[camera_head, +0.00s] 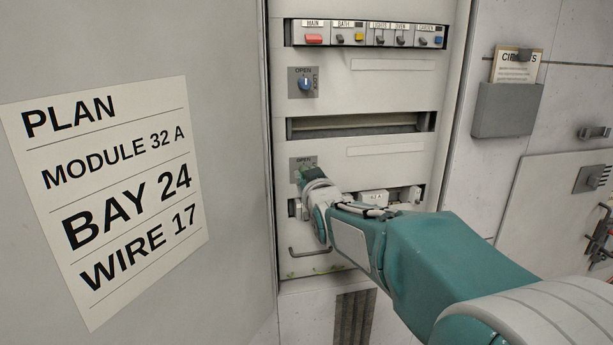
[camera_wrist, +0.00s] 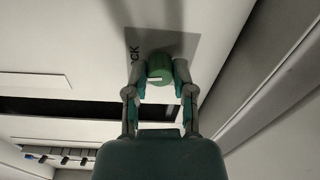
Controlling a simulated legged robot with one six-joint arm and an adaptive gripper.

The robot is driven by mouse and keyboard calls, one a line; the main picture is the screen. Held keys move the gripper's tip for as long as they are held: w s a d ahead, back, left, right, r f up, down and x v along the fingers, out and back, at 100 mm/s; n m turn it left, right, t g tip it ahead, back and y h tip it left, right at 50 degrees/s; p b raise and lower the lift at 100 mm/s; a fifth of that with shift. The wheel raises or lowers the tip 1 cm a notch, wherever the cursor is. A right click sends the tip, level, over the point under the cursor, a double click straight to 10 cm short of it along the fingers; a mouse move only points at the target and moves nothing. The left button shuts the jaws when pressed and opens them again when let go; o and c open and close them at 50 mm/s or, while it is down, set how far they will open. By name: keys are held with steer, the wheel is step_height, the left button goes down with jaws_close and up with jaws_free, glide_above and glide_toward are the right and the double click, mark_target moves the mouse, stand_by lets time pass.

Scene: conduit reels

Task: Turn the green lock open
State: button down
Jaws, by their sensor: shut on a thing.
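The green lock is a round green knob (camera_wrist: 160,68) on a grey plate (camera_wrist: 184,46) in the wrist view. Part of the word LOCK shows at the left of the plate. My gripper (camera_wrist: 161,74) is shut on the green knob, with one finger on each side. A small pale mark shows on the knob's near edge. The knob's exact angle cannot be told.
Above is a blue lock knob (camera_head: 305,84) on its own OPEN/LOCK plate, below a row of labelled breakers (camera_head: 366,34). A handle (camera_head: 309,251) sits below my gripper. A cabinet door with a plan sheet (camera_head: 110,190) stands at left. A card holder (camera_head: 506,108) hangs at right.

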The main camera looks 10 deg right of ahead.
steer(key=shift+a+n+h, duration=0.1)
steer(key=shift+n+h, duration=0.2)
steer(key=shift+n, duration=7.5)
steer(key=shift+f, duration=0.15)
steer(key=shift+c, duration=2.3)
jaws_free()
steer(key=shift+a, duration=0.1)
